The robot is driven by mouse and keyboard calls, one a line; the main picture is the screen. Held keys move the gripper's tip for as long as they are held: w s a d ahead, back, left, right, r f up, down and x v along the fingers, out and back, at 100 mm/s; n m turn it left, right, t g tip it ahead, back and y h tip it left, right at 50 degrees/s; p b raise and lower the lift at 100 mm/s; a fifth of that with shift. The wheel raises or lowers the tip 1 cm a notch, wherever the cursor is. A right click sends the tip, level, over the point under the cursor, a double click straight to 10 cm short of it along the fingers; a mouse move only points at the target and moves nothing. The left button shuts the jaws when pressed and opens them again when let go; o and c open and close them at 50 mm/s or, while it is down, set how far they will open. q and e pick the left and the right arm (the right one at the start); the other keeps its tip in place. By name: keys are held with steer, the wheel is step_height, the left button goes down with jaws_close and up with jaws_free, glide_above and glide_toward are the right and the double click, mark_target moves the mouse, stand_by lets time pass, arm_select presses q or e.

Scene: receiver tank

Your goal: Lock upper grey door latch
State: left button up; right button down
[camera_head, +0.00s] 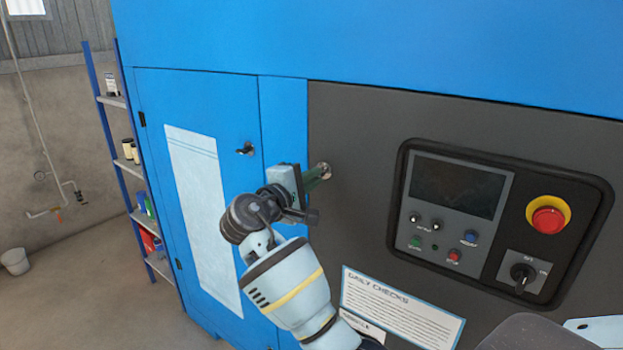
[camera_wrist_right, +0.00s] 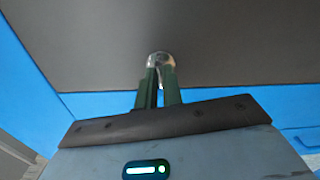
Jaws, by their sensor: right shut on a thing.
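The upper grey door latch (camera_head: 324,169) is a small metallic piece at the left edge of the dark grey door (camera_head: 350,120). In the right wrist view the latch (camera_wrist_right: 159,58) shows as a shiny rounded piece at the fingertips. My right gripper (camera_head: 318,175) reaches it from the left and front. Its two green fingers (camera_wrist_right: 161,75) are shut on the latch and cover part of it. The latch's exact turn is hard to tell. My left gripper is not in view.
A control panel (camera_head: 455,185) with a red emergency button (camera_head: 548,220) is on the grey door to the right. A blue door (camera_head: 200,100) with a dark latch (camera_head: 245,149) is at left. A shelf (camera_head: 115,101) stands further left. A daily checks sign (camera_head: 400,305) is below.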

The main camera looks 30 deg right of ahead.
steer(key=shift+f+m, duration=0.1)
steer(key=shift+m, duration=0.9)
steer(key=c, duration=1.5)
jaws_free()
steer(key=shift+c, duration=0.2)
steer(key=v, duration=0.7)
steer(key=shift+s+a+b, duration=0.15)
steer(key=shift+a+b, duration=0.2)
steer(key=shift+b, duration=0.05)
